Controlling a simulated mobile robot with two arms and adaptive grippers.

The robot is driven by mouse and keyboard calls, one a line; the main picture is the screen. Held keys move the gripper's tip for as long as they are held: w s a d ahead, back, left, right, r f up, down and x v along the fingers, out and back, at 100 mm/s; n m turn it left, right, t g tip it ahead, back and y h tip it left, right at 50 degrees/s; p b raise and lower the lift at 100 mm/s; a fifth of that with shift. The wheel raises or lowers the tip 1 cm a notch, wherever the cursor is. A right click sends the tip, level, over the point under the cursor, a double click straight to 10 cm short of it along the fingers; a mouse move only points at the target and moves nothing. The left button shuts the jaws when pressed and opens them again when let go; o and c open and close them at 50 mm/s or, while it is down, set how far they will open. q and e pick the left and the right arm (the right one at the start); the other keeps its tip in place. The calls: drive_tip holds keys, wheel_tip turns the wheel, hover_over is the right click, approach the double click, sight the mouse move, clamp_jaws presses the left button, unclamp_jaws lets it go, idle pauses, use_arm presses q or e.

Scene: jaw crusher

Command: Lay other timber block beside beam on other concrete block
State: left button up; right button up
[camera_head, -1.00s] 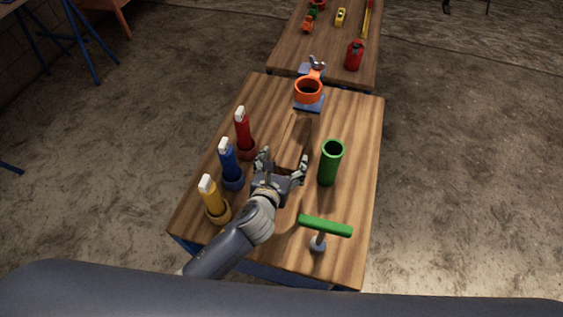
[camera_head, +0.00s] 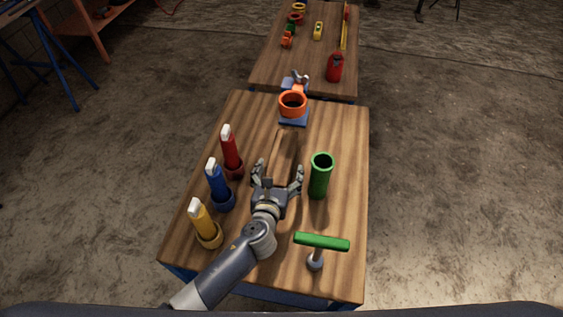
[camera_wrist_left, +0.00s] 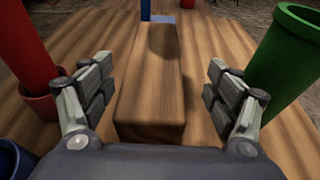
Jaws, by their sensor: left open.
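A long brown timber block (camera_head: 286,148) lies flat on the wooden table, its grain close to the tabletop's colour. My left gripper (camera_head: 279,170) is open, its fingers spread either side of the block's near end. In the left wrist view the block (camera_wrist_left: 150,95) runs away from me between the open fingers (camera_wrist_left: 160,70), with a visible gap on each side. The palm hides its nearest part. I see no beam or concrete block that I can make out. My right gripper is not in view.
A green tube (camera_head: 320,176) stands close right of the gripper. Red (camera_head: 230,150), blue (camera_head: 218,185) and yellow (camera_head: 202,222) upright items stand left. A green T-handle (camera_head: 321,242) is near front; an orange ring clamp (camera_head: 293,103) is beyond. A second table (camera_head: 270,65) lies farther back.

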sight(282, 155)
use_arm(q)
drive_tip(key=x, duration=0.5)
drive_tip(key=shift+w+a+b, duration=0.15)
drive_tip(key=shift+a+b, duration=0.15)
drive_tip(key=shift+b, duration=0.05)
drive_tip(key=shift+r, duration=0.1)
drive_tip(key=shift+c, duration=0.3)
drive_tip(key=c, duration=1.3)
drive_tip(key=shift+r, duration=0.1)
drive_tip(key=c, duration=0.4)
